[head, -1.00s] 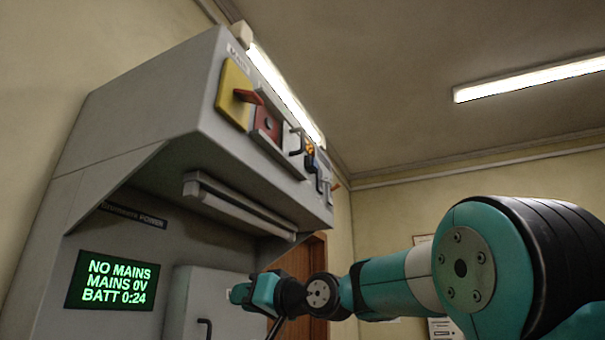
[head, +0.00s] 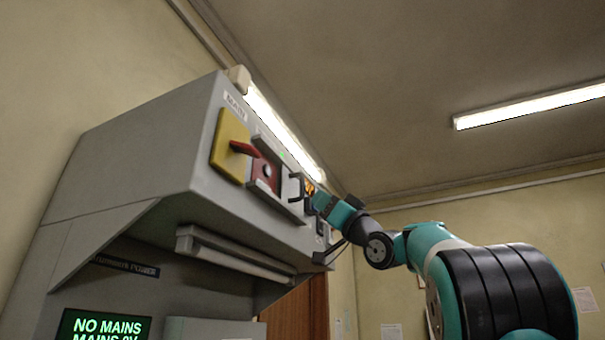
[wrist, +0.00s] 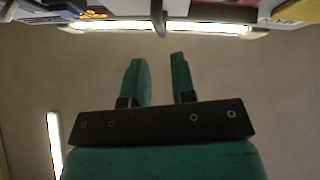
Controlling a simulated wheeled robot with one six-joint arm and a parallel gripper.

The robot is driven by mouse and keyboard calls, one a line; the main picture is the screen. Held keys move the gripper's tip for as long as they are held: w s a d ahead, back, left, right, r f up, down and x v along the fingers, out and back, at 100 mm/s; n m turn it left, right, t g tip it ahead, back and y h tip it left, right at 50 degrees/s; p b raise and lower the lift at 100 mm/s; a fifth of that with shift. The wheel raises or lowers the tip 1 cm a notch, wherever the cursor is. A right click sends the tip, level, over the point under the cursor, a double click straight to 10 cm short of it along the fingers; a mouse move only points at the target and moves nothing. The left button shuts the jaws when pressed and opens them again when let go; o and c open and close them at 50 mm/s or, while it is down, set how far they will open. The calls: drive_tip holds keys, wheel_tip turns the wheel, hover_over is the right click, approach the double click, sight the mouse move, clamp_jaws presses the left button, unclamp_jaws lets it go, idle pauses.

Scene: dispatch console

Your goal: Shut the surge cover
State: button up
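The console's sloping upper face carries a row of devices. A white panel with a dark bar handle (head: 296,187) sits right of the red switch and looks like the surge cover, though I cannot read its label. How far open it stands is unclear. In the wrist view a dark handle (wrist: 158,17) projects toward my gripper, roughly in line with the gap between the fingers. My gripper (head: 312,200) is close in front of this part of the face. In the wrist view its fingers (wrist: 158,75) are apart with nothing between them, and the handle is beyond their tips.
A yellow plate with a red lever (head: 231,146) and a red switch (head: 266,172) are to the left. An orange part (head: 310,186) is close by the gripper. A grey bar (head: 232,252) runs below the face. The green display (head: 104,327) reads "NO MAINS". Open room lies to the right.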

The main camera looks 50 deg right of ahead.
sight(302, 192)
drive_tip(key=p+x, duration=0.5)
drive_tip(key=x, duration=0.4)
drive_tip(key=shift+p, duration=0.4)
drive_tip(key=shift+c, duration=0.4)
clamp_jaws()
